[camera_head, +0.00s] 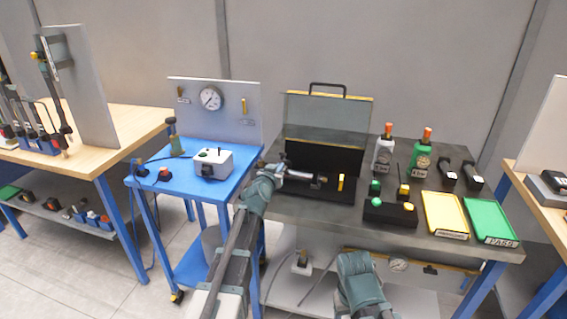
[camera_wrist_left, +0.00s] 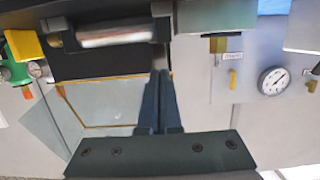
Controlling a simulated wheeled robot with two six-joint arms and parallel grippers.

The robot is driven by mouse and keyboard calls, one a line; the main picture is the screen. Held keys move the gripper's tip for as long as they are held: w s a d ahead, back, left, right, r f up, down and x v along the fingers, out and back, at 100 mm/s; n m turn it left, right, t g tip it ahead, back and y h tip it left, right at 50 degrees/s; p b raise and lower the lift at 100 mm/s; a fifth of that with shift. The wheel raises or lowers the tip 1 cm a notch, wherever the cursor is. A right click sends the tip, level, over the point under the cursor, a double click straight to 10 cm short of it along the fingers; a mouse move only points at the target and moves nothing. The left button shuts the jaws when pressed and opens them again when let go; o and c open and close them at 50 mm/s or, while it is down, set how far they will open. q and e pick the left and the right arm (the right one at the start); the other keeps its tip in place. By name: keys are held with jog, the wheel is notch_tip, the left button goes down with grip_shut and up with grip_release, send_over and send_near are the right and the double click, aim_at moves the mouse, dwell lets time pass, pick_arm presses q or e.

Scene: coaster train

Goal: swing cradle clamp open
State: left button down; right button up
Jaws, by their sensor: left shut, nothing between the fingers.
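A dark cradle holds a pale metallic cylinder (camera_head: 299,175) lying level in front of the open black case on the dark bench. In the left wrist view the cylinder (camera_wrist_left: 115,38) spans between dark brackets. The bracket (camera_wrist_left: 162,22) at its right end, which looks like the clamp, is right above my fingertips. My left gripper (camera_wrist_left: 160,78) is shut and empty, its fingertips close to that bracket; I cannot tell whether they touch. In the head view my left gripper (camera_head: 280,168) is at the cylinder's left end. My right arm shows at the bottom, its gripper out of view.
The open case lid (camera_head: 327,113) stands behind the cradle, with a yellow upright piece (camera_head: 340,182) at right. Further right are two bottles (camera_head: 384,150), a black button box (camera_head: 390,211), a yellow tray (camera_head: 428,223) and a green tray (camera_head: 500,238). A blue cart (camera_head: 165,188) stands left.

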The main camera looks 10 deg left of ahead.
pick_arm(q)
jog(key=shift+r, duration=0.45)
jog(key=shift+w, duration=0.1)
jog(key=shift+w+d+r+p, duration=0.1)
jog(key=shift+w+r+p, duration=0.45)
jog(key=shift+w, duration=0.2)
jog(key=shift+w+a+r+p, duration=0.1)
jog(key=shift+w+r+p, duration=0.3)
jog(key=shift+w+p, duration=0.25)
jog(key=shift+w+d+r+p, duration=0.1)
jog(key=shift+w+r+p, duration=0.4)
jog(key=shift+w, duration=0.3)
jog(key=shift+w, duration=1.75)
jog(key=shift+s, duration=0.1)
